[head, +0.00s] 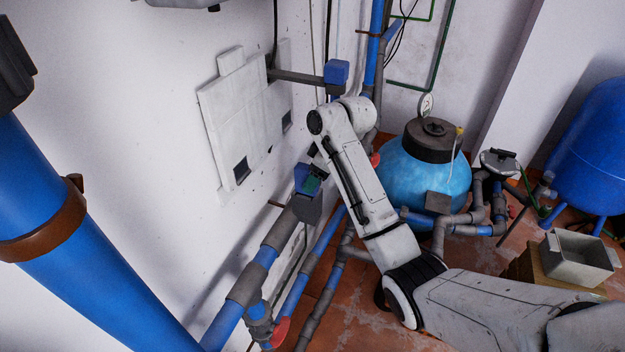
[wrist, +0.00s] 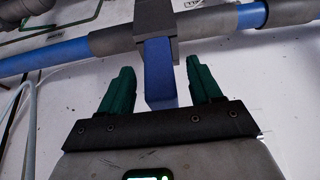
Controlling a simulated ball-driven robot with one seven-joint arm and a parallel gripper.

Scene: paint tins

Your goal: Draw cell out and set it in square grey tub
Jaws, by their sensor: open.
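The cell is a blue block (wrist: 158,78) that sticks out of a grey holder (wrist: 157,18) on the wall pipe. In the wrist view, my gripper (wrist: 158,85) is open, with a green finger on each side of the cell and a gap visible on both sides. In the head view, the cell (head: 300,174) shows beside my gripper (head: 313,183), above the grey holder (head: 308,208); my arm hides part of this spot. The square grey tub (head: 582,272) stands at the right, open at the top; its visible inside looks empty.
A brown box (head: 533,270) supports the tub. A blue tank (head: 425,170) with pipes stands beyond my arm. Another blue block (head: 336,72) sits higher on the wall. A large blue pipe (head: 90,285) crosses the left.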

